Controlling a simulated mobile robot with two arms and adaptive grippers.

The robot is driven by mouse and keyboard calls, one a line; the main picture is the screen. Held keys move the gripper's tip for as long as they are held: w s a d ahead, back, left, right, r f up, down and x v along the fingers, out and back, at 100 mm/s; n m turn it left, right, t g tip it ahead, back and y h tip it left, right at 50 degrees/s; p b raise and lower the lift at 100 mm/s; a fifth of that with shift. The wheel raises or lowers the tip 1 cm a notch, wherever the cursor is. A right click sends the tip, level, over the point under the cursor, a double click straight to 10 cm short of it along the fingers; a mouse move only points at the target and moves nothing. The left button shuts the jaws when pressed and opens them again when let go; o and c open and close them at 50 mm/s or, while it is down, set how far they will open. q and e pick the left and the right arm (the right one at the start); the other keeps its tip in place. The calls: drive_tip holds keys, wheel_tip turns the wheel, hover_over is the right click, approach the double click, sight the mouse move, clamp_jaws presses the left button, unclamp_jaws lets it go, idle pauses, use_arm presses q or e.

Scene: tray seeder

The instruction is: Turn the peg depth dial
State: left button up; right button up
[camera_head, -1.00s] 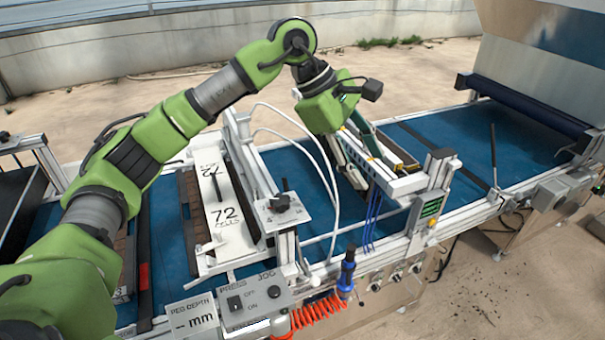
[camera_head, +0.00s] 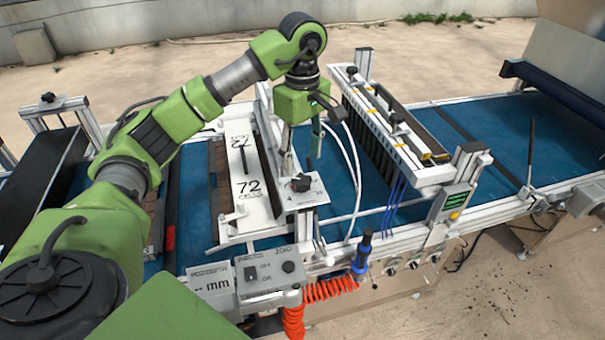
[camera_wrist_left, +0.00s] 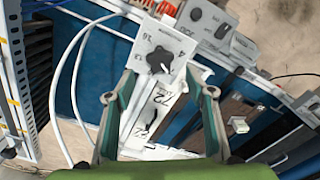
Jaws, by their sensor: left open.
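The peg depth dial (camera_head: 301,182) is a black lobed knob on a small white plate beside the 72-cell press plate. In the left wrist view the dial (camera_wrist_left: 159,59) shows on its marked plate, beyond and between the fingertips. My left gripper (camera_head: 301,148) is open, points down and hangs above and a little behind the dial, apart from it. Its two spread fingers (camera_wrist_left: 160,94) show with nothing between them. My right gripper is not in view.
The white 72-cell plate (camera_head: 246,190) lies left of the dial. A press and jog switch box (camera_head: 268,276) and a "-- mm" display (camera_head: 211,284) are in front. White hoses (camera_head: 355,170) curve close by on the right. A seeding head (camera_head: 405,150) stands further right.

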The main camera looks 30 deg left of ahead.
sight(302, 179)
use_arm(q)
wheel_tip(302, 179, down, 5)
drive_tip(key=shift+s+f+p, duration=0.1)
drive_tip(key=shift+p, duration=0.85)
drive_tip(key=shift+f, duration=0.4)
drive_tip(key=c, duration=1.1)
